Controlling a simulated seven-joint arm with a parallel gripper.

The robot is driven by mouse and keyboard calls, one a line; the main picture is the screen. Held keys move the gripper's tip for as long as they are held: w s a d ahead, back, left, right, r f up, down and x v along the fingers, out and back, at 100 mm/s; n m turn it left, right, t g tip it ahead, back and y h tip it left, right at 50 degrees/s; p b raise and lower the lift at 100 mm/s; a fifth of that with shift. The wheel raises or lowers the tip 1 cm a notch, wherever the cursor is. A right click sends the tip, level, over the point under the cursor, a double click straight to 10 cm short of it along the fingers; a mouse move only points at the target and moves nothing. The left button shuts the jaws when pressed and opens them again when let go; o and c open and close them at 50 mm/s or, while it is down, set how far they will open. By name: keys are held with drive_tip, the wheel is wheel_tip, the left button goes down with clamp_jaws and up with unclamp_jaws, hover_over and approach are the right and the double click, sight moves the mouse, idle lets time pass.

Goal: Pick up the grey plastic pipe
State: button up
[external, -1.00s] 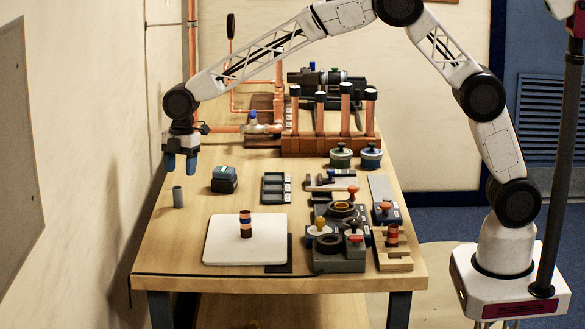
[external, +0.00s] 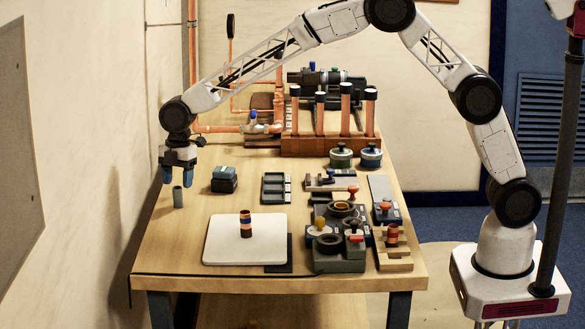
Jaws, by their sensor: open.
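The grey plastic pipe (external: 178,196) is a short tube standing upright near the left edge of the wooden table. My gripper (external: 177,177) has blue fingertips and points down. It is open, with its fingertips just above the pipe's top in the picture. One fingertip appears left of the pipe and the other right of it. I cannot tell whether the fingers are exactly in line with the pipe in depth.
A dark box (external: 224,180) stands right of the pipe. A white board (external: 222,245) holds a copper-banded cylinder (external: 246,224). Copper pipes in a wooden rack (external: 330,145) stand at the back. The wall is close on the left. Table around the pipe is clear.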

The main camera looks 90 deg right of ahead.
sight(177, 190)
drive_tip(key=shift+w+a+f, duration=0.1)
drive_tip(key=shift+a+f, duration=0.1)
drive_tip(key=shift+f, duration=1.1)
drive_tip(key=shift+w+a+f, duration=0.1)
drive_tip(key=shift+a+f, duration=0.05)
drive_tip(key=shift+f, duration=1.1)
drive_tip(key=c, duration=1)
drive_tip(key=shift+r, duration=0.15)
drive_tip(key=shift+r, duration=1.55)
drive_tip(key=shift+s+r, duration=0.15)
drive_tip(key=shift+s, duration=0.15)
drive_tip(key=s, duration=0.5)
drive_tip(key=s+r, duration=0.1)
drive_tip(key=s, duration=0.9)
drive_tip(key=shift+s+d+r, duration=0.1)
drive_tip(key=shift+s+r, duration=0.1)
drive_tip(key=shift+s, duration=0.05)
